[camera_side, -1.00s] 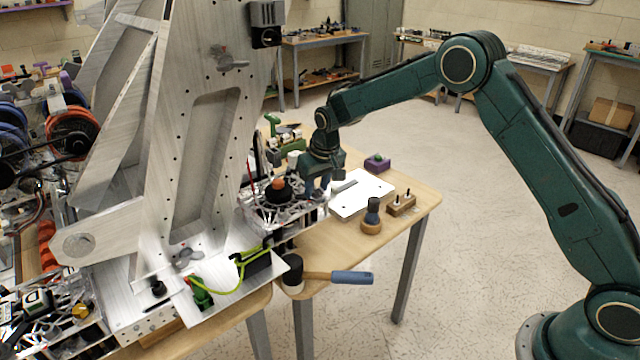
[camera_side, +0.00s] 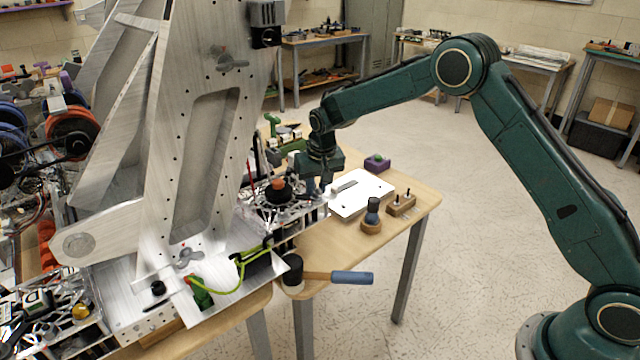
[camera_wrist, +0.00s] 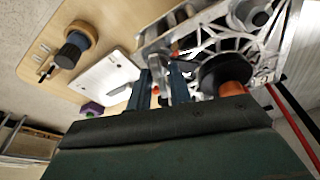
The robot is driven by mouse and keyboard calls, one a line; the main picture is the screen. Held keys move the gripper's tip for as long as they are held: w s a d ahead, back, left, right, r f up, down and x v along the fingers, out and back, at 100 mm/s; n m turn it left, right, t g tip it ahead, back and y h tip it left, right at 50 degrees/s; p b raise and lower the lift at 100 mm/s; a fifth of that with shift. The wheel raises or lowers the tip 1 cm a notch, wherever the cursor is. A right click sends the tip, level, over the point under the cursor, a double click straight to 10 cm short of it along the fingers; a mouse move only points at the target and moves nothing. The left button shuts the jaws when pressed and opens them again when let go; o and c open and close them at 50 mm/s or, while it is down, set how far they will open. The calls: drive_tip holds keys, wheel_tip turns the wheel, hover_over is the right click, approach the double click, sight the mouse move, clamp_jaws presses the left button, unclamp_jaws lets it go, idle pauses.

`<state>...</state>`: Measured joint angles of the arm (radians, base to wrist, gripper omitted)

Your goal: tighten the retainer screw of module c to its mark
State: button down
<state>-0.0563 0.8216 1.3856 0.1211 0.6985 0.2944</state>
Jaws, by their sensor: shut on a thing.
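My gripper (camera_side: 325,186) is at the right edge of the metal frame (camera_side: 292,208), low over the table. In the wrist view my gripper (camera_wrist: 165,78) has its two blue-green fingers close together on a grey metal piece (camera_wrist: 162,70), which looks like the retainer screw's wing. Its lower end and any mark are hidden by the fingers and frame. No label for module c can be read. Other grey wing screws show on the tall plate (camera_side: 230,62) and near its foot (camera_side: 187,256).
A black disc with an orange knob (camera_side: 279,184) is close to my gripper. A white board (camera_side: 360,194), a wooden block with pegs (camera_side: 401,205), a round-based tool (camera_side: 372,216) and a blue-handled mallet (camera_side: 340,277) lie right and in front. The tall aluminium plate blocks the left.

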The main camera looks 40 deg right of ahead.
idle(0.4)
drive_tip(key=shift+m+h, duration=0.3)
drive_tip(key=shift+m, duration=1.2)
drive_tip(key=shift+m+g, duration=0.4)
drive_tip(key=shift+m, duration=1)
drive_tip(key=shift+a+h, duration=0.1)
drive_tip(key=shift+h, duration=0.2)
drive_tip(key=shift+w+m, duration=0.1)
drive_tip(key=shift+m, duration=1.3)
drive_tip(key=shift+g, duration=0.3)
